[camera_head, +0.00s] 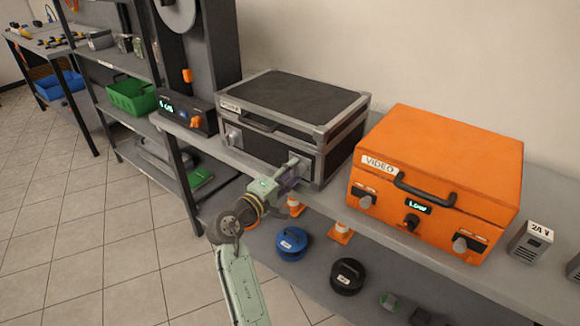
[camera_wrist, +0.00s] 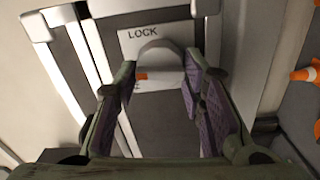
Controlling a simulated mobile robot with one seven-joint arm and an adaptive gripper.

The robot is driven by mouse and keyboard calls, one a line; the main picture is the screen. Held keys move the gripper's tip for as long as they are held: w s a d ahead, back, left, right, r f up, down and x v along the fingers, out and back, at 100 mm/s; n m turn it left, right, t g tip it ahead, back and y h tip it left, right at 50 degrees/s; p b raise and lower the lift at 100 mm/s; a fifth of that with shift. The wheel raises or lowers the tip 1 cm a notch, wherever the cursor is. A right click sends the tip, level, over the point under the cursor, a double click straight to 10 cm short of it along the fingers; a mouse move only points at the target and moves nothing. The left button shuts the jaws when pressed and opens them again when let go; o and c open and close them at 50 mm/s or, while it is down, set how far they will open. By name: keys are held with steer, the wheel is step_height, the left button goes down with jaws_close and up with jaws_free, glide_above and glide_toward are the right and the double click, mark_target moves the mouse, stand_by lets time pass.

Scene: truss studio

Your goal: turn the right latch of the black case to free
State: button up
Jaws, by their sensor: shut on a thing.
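The black case (camera_head: 300,103) with grey metal edges stands closed on the shelf top. Its left latch (camera_head: 233,136) shows on the front. My gripper (camera_head: 291,172) reaches the right part of the case front and covers most of the right latch. In the wrist view, my gripper (camera_wrist: 161,82) has its purple-padded fingers on either side of the grey rounded latch knob (camera_wrist: 160,58) and is shut on it. A white label (camera_wrist: 135,42) reading LOCK lies behind the knob, with a small orange mark beside it. The rest of the label is mostly hidden.
An orange case (camera_head: 440,160) marked VIDEO stands right of the black case. A dark machine with a display (camera_head: 185,112) stands left. Small orange cones (camera_head: 341,233) and blue (camera_head: 291,243) and black discs (camera_head: 347,276) lie on the lower shelf. Open floor lies left.

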steer(key=shift+n, duration=0.7)
steer(key=shift+p, duration=0.3)
steer(key=o, duration=1.1)
steer(key=v, duration=1.2)
